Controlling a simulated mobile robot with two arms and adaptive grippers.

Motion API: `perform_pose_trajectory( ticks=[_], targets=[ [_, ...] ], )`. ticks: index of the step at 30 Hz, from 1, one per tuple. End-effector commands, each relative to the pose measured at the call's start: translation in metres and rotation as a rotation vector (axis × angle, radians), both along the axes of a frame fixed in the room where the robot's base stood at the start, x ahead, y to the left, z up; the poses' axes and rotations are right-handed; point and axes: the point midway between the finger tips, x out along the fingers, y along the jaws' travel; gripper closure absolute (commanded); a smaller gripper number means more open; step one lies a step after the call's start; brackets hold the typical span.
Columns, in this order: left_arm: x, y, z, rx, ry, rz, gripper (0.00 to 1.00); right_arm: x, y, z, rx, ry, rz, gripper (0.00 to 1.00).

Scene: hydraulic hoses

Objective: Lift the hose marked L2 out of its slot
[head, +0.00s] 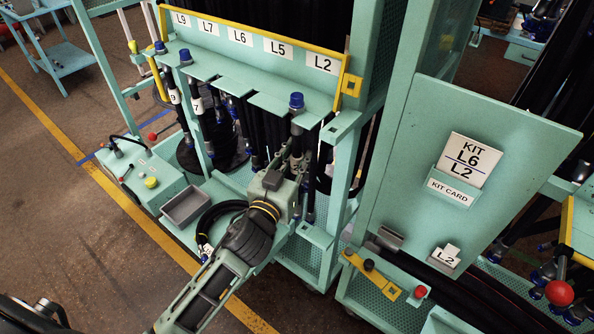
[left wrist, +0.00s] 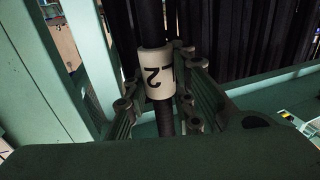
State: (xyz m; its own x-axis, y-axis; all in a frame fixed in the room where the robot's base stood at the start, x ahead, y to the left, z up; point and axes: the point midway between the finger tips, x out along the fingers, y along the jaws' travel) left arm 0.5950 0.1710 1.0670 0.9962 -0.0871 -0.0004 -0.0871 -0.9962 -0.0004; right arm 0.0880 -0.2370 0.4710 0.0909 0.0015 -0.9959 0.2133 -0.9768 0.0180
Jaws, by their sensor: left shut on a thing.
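The rack's label strip reads L9, L7, L6, L5 and L2, with the L2 label (head: 322,64) at its right end. Below it, a dark hose with a blue cap (head: 296,102) hangs upright at the rack's front edge. My left gripper (head: 298,156) is at this hose, below the cap, shut on it. In the left wrist view the gripper (left wrist: 160,104) has a finger on each side of the dark hose (left wrist: 151,20). The hose's white tag (left wrist: 156,73) shows a 2; the rest of the tag is partly hidden by a finger. My right gripper is not in view.
Other hoses hang left of it, one tagged 7 (head: 197,105). A green panel (head: 505,120) with a kit card reading L6, L2 (head: 470,160) stands at right. A grey bin (head: 187,206) and a coiled hose (head: 212,222) lie below left. Rack posts stand close right.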

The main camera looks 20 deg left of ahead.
Motion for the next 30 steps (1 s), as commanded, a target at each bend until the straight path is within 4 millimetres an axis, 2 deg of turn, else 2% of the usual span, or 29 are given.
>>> perform_pose_trajectory(
  ticks=[14,21,26,30],
  targets=[
    [0.0,0.0,0.002,-0.001,-0.004,0.0,1.0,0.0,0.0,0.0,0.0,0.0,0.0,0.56],
    [0.0,0.0,0.007,-0.002,-0.007,-0.002,1.0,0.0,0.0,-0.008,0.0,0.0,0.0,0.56],
    [-0.021,0.007,0.004,-0.001,-0.001,-0.001,1.0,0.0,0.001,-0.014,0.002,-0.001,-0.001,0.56],
    [-0.047,0.017,0.003,0.0,-0.002,-0.002,1.0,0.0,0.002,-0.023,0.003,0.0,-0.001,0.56]
  ],
)
